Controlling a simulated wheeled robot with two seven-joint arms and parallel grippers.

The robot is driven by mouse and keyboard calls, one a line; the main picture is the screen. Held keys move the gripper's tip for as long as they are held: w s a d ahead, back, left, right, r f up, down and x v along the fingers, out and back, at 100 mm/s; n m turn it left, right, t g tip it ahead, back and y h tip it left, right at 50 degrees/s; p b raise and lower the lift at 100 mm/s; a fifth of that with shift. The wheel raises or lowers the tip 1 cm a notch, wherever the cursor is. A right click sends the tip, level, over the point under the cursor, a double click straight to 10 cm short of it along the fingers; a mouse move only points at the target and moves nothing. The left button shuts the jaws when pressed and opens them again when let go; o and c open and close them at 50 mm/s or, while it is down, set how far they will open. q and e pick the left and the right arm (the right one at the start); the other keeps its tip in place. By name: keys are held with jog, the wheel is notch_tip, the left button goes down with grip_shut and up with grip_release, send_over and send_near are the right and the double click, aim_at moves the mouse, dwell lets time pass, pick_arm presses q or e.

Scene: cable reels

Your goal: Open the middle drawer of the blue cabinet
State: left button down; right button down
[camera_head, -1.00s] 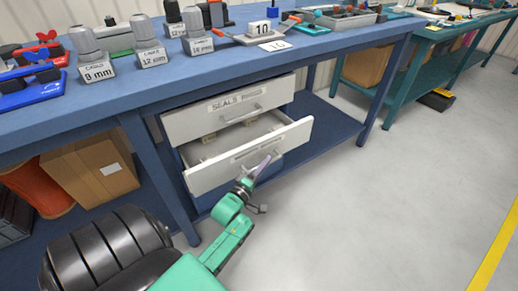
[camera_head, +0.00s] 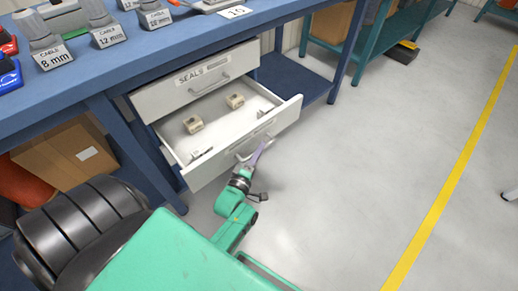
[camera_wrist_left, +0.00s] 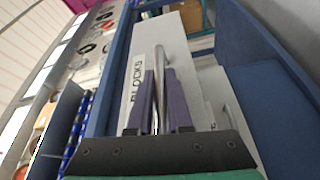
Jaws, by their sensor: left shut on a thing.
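The cabinet under the blue bench has white drawer fronts. The upper drawer (camera_head: 180,90), labelled SEALS, is shut. The drawer below it (camera_head: 225,153) is pulled well out, its inside showing; its front reads BLOCKS in the left wrist view (camera_wrist_left: 134,92). My left gripper (camera_head: 262,147) is at the front of this open drawer. In the left wrist view its purple fingers (camera_wrist_left: 160,85) are shut on the metal handle bar (camera_wrist_left: 159,65), one on each side. Any drawer lower down is hidden. My right gripper is not in view.
Beige blocks (camera_head: 193,124) lie in the open drawer. The blue bench top (camera_head: 140,62) carries labelled cable parts. A cardboard box (camera_head: 70,155) sits on the shelf at left. Grey floor (camera_head: 370,140) is clear to the right, with a yellow line (camera_head: 450,185).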

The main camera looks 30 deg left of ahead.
pick_arm(q)
jog(key=shift+f, duration=0.1)
jog(key=c, duration=0.8)
grip_release()
jog(key=shift+c, duration=0.2)
jog(key=shift+s, duration=0.4)
jog(key=s+d+f+p, duration=0.1)
jog(key=s, duration=1.2)
jog(key=shift+s+d, duration=0.15)
jog(key=shift+s, duration=0.2)
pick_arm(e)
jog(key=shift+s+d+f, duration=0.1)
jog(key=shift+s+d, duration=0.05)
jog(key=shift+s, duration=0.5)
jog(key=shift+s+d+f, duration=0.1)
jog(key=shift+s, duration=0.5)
pick_arm(q)
jog(key=shift+w, duration=0.15)
